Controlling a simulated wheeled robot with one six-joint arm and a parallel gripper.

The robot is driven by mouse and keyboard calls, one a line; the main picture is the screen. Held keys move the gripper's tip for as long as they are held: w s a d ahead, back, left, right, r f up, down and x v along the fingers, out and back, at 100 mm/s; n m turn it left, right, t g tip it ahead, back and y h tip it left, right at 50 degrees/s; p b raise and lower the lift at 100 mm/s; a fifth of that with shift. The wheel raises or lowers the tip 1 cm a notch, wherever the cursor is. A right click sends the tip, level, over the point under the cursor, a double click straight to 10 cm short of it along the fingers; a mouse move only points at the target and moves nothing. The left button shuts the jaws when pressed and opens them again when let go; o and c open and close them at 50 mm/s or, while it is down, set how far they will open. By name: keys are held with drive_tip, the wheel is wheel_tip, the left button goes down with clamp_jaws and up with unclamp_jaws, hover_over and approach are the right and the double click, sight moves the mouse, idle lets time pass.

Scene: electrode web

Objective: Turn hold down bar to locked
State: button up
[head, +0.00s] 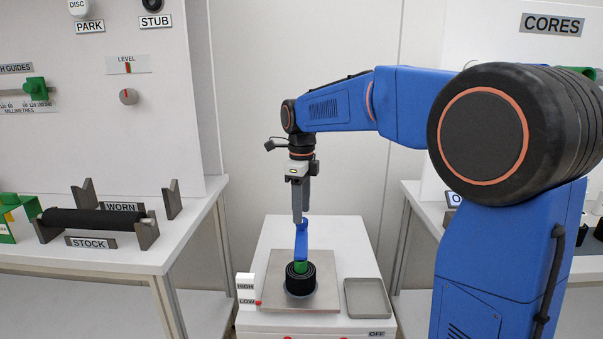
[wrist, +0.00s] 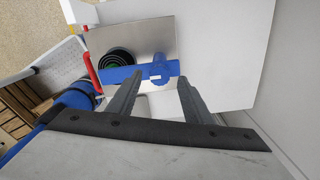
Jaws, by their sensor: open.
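My gripper (head: 301,215) points straight down above the steel plate of a white stand. In the wrist view its two fingers (wrist: 160,76) are apart, with nothing held between them. A blue bar (wrist: 120,75) lies across the steel plate in the wrist view, with a raised blue post (wrist: 160,68) in line between the fingertips. It seems to be the hold down bar; no label confirms this. In the head view a blue part (head: 301,242) shows just below the fingers. A black roll (head: 300,281) with a green core (head: 300,266) stands beside it; contact is unclear.
A left bench holds a black stock roll (head: 92,219). Shelves with a CORES label (head: 552,24) stand right.

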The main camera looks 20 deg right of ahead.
wheel_tip(320, 180, up, 15)
idle(0.4)
drive_tip(key=s+d+f+n+t, duration=0.1)
drive_tip(key=s+d+f+n, duration=0.1)
drive_tip(key=s+f+n, duration=0.6)
drive_tip(key=s+d+f+n+t, duration=0.2)
drive_tip(key=s+f+n, duration=0.6)
drive_tip(key=s, duration=0.6)
drive_tip(key=s+d+f+n+t, duration=0.1)
drive_tip(key=s+d+f+n, duration=0.2)
drive_tip(key=s+f+n, duration=0.5)
drive_tip(key=s, duration=0.3)
drive_tip(key=shift+f+n+t, duration=0.15)
drive_tip(key=shift+n+t, duration=0.25)
drive_tip(key=shift+s+d, duration=0.1)
